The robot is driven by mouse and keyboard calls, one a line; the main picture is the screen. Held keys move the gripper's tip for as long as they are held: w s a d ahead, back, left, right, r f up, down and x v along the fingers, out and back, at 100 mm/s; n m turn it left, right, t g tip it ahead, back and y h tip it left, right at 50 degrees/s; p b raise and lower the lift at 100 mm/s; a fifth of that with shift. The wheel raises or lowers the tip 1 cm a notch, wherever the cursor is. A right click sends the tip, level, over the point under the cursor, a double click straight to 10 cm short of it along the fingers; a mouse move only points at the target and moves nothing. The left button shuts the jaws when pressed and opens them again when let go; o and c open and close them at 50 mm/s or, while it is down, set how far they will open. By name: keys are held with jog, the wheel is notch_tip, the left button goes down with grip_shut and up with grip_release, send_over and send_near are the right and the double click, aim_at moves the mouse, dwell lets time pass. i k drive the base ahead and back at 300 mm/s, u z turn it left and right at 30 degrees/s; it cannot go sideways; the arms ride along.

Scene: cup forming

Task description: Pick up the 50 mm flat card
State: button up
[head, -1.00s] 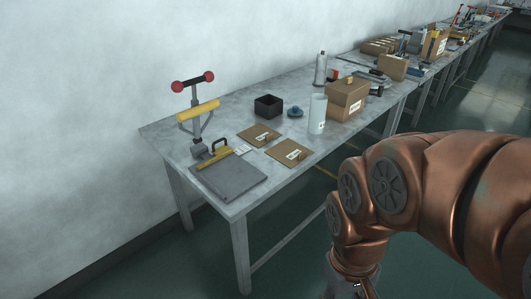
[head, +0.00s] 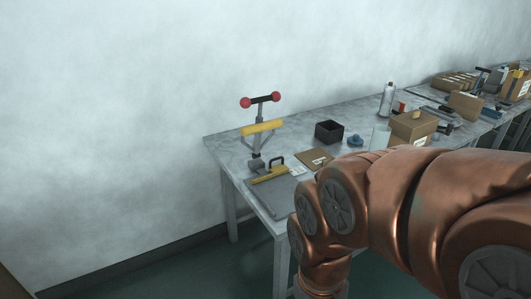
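A flat brown card (head: 314,159) with a small pale label lies on the grey table (head: 228,149), behind the grey plate. Its size cannot be read. A second brown card that showed in the earlier view is hidden behind my copper-coloured arm now. My gripper is below the frame or behind my arm and does not show.
A press with red knobs and a yellow bar (head: 262,127) stands at the table's left end, by a grey plate (head: 277,193) with a yellow-handled tool (head: 270,174). A black open box (head: 329,131), a blue part (head: 355,140), a pale cylinder (head: 380,136) and a cardboard box (head: 414,128) stand further right.

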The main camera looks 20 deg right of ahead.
aim_at(316, 158)
jog(key=u, duration=0.25)
jog(key=i, duration=1.3)
jog(key=z, duration=0.45)
